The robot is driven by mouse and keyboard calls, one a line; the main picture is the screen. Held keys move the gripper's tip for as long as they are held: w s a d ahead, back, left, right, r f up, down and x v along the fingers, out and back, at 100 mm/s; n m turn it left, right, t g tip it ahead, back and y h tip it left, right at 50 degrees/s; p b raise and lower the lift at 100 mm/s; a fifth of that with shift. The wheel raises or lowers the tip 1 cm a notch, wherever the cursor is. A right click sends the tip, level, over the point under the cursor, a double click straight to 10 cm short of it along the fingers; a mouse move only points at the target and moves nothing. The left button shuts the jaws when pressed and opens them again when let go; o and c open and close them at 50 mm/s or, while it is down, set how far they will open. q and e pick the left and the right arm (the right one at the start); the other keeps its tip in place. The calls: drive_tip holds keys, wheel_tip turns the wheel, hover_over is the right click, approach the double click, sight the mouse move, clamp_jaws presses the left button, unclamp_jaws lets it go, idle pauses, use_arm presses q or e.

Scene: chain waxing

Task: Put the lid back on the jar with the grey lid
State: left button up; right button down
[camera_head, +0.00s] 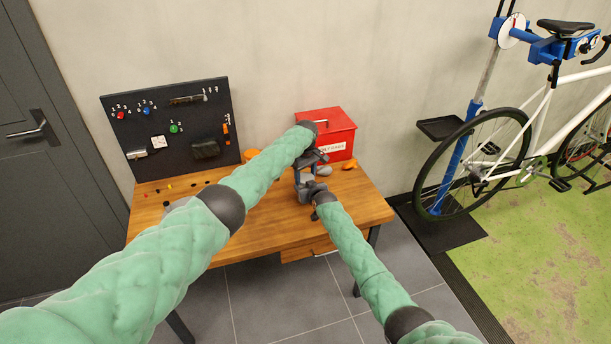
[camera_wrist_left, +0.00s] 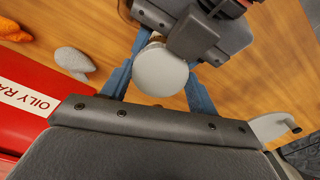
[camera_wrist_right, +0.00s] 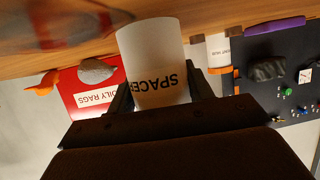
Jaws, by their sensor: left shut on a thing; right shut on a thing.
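The grey lid (camera_wrist_left: 161,71) is a round disc seen from above in the left wrist view, between the blue fingers of my left gripper (camera_wrist_left: 162,60), which is shut on it. My right gripper (camera_wrist_right: 161,86) is shut around the white jar (camera_wrist_right: 152,55) with black lettering that starts "SPACE". In the head view, my left gripper (camera_head: 312,156) is just above my right gripper (camera_head: 309,187), over the table. The jar's top is hidden in the right wrist view. The lid is close over the jar; I cannot tell whether it touches or is seated.
A red oily-rags box (camera_head: 327,133) stands at the table's back right, with grey (camera_wrist_left: 73,62) and orange (camera_wrist_left: 12,28) lumps beside it. Another white jar (camera_wrist_right: 218,52) stands near the pegboard (camera_head: 170,125). The wooden table (camera_head: 262,228) has clear room in front.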

use_arm(q)
drive_tip(key=m, duration=0.9)
drive_tip(key=shift+m, duration=0.4)
drive_tip(key=o, duration=1.1)
drive_tip(key=shift+r, duration=0.1)
drive_tip(key=shift+r, duration=2.15)
drive_tip(key=shift+c, duration=0.3)
